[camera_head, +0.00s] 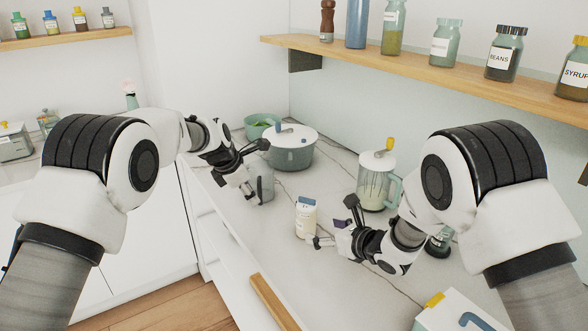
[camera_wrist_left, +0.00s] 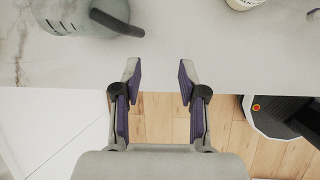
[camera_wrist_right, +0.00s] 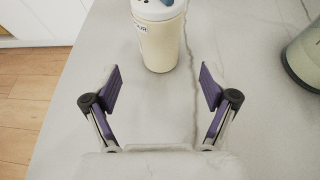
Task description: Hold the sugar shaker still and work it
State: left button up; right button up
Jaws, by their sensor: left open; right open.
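The sugar shaker (camera_head: 306,217) is a cream cylinder with a white lid and a blue tab on top. It stands upright on the marble counter. In the right wrist view the shaker (camera_wrist_right: 160,45) is just beyond the fingertips, roughly between the open fingers of my right gripper (camera_head: 335,222), not touching them. Its lower edge shows at the top right of the left wrist view (camera_wrist_left: 243,4). My left gripper (camera_head: 243,187) is open and empty over the counter's front edge, left of and apart from the shaker.
A grey vessel with a black handle (camera_wrist_left: 80,18) stands beside my left gripper. A grey lidded pot (camera_head: 290,155) and green bowl (camera_head: 260,131) are behind. A glass jug with yellow knob (camera_head: 375,190) stands right of the shaker. A shelf (camera_head: 420,75) with jars hangs above.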

aim_at(313, 227)
jog(key=shift+s+d+r, duration=0.15)
jog(key=shift+d, duration=0.05)
jog(key=shift+a, duration=0.2)
jog(key=x, duration=0.7)
jog(key=shift+w+a, duration=0.15)
jog(key=shift+w, duration=0.25)
pick_arm(q)
jog(key=s+d+r+n+g, duration=0.1)
jog(key=s+d+r+n, duration=0.2)
jog(key=d+r, duration=0.7)
jog(key=shift+s+d+g, duration=0.4)
jog(key=shift+s+d, duration=0.5)
jog(key=shift+d, duration=0.15)
pick_arm(e)
jog(key=shift+c, duration=0.4)
